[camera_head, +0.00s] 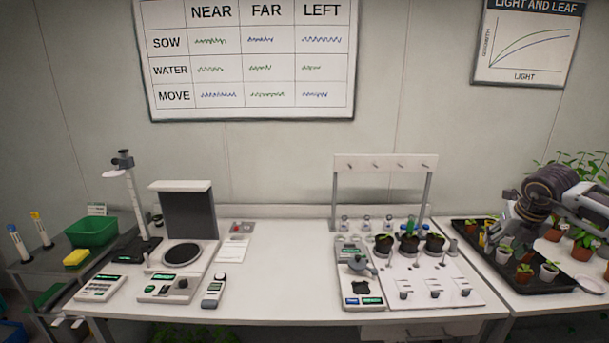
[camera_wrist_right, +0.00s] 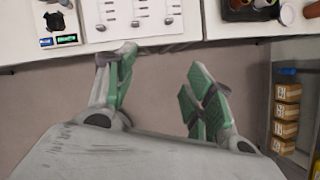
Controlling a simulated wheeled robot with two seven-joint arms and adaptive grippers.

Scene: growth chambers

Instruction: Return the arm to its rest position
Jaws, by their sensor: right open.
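My right gripper (camera_head: 497,238) comes in from the right in the head view, above the black tray (camera_head: 556,288) of potted seedlings. Its own arm and body hide part of that tray. In the right wrist view the right gripper (camera_wrist_right: 160,78) shows two fingers with green pads, spread well apart. Nothing is between them. Beyond the fingers are the floor and the bench front edge. My left arm and gripper are not in view.
The white bench (camera_head: 290,272) holds a stand with a dark panel (camera_head: 189,213), a white rack (camera_head: 384,163) and three dark pots on a white board (camera_head: 440,285). A green bin (camera_head: 91,232) stands left. The wrist view shows shelved boxes (camera_wrist_right: 287,112). The bench middle is largely clear.

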